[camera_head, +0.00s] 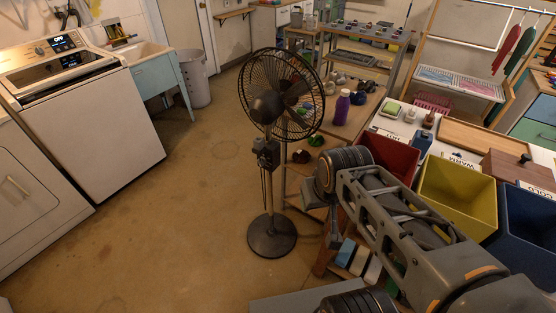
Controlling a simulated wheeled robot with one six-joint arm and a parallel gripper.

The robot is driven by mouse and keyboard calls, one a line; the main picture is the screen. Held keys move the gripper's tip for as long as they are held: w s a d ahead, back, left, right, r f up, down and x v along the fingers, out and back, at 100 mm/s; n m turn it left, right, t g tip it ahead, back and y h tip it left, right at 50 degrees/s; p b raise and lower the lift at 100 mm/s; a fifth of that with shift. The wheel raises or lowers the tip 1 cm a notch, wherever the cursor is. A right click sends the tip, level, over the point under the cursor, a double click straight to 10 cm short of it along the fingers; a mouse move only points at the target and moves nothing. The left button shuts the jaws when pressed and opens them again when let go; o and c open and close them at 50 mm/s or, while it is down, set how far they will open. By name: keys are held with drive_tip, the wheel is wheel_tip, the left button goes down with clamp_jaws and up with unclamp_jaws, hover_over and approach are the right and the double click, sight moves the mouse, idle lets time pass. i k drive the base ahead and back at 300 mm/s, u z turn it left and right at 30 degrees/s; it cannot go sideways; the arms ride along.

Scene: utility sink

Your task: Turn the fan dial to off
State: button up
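A dark standing pedestal fan (272,247) is in the middle of the head view, upright on a round base. Its caged head faces away to the upper right. A small dark control box (267,153) sits on the pole below the head. A knob seems to show on the box, but its setting is too small to read. My gripper (333,238) is at the end of my arm, right of the fan pole and lower than the control box. It appears apart from the fan. Its fingers are small and partly hidden, so their opening is unclear.
A white washing machine (90,115) and a utility sink (150,70) stand at the left. Red (387,158), yellow (455,190) and blue (525,225) bins are at the right. The floor left of the fan is clear.

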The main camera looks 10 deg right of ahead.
sight(263, 161)
drive_tip(key=u, duration=0.05)
drive_tip(key=i, duration=0.4)
drive_tip(key=u, duration=1.6)
